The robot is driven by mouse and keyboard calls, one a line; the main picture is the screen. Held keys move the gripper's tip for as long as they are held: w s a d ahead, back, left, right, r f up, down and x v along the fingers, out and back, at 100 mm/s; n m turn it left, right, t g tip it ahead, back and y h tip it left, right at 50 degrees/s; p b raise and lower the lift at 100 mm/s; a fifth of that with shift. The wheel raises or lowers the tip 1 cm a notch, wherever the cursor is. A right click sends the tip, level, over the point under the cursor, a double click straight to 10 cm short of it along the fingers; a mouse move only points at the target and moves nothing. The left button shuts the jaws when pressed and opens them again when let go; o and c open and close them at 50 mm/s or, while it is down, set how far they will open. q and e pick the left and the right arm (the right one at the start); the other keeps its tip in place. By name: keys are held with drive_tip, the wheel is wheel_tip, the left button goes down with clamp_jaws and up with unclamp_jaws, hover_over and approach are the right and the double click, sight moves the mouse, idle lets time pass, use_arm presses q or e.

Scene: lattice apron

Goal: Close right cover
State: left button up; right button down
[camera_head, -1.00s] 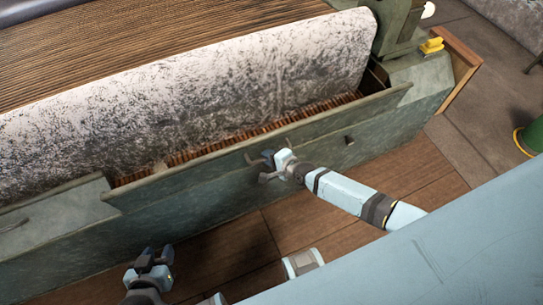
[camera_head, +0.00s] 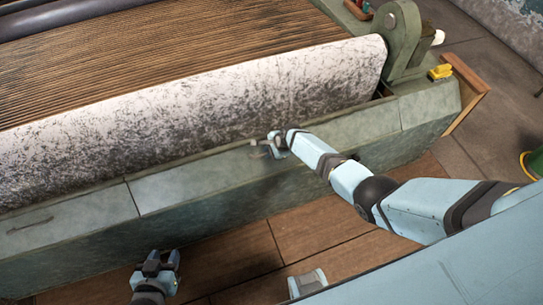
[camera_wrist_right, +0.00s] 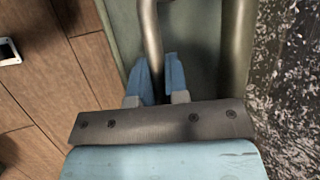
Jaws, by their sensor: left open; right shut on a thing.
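The right cover (camera_head: 195,175) is a long grey-green panel along the front edge of the machine. It lies about level with the neighbouring left cover (camera_head: 70,222), and the slot behind it is hidden. My right gripper (camera_head: 268,146) is at the middle of the right cover, shut on its handle. In the right wrist view the blue fingers (camera_wrist_right: 160,82) sit around the curved metal handle bar (camera_wrist_right: 151,35). My left gripper (camera_head: 160,260) is open and empty, low in front of the machine and apart from it.
A large mottled white roll (camera_head: 200,108) lies right behind the covers. A green bracket (camera_head: 400,40) and a yellow part (camera_head: 440,72) stand at the machine's right end. The wooden floor (camera_head: 310,225) in front is clear apart from my arms.

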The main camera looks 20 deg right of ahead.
drive_tip(key=shift+w+f, duration=0.25)
drive_tip(key=shift+w, duration=0.1)
idle(0.4)
drive_tip(key=c, duration=1.3)
unclamp_jaws()
drive_tip(key=shift+c, duration=0.2)
drive_tip(key=shift+o, duration=1)
drive_tip(key=shift+w+f, duration=0.1)
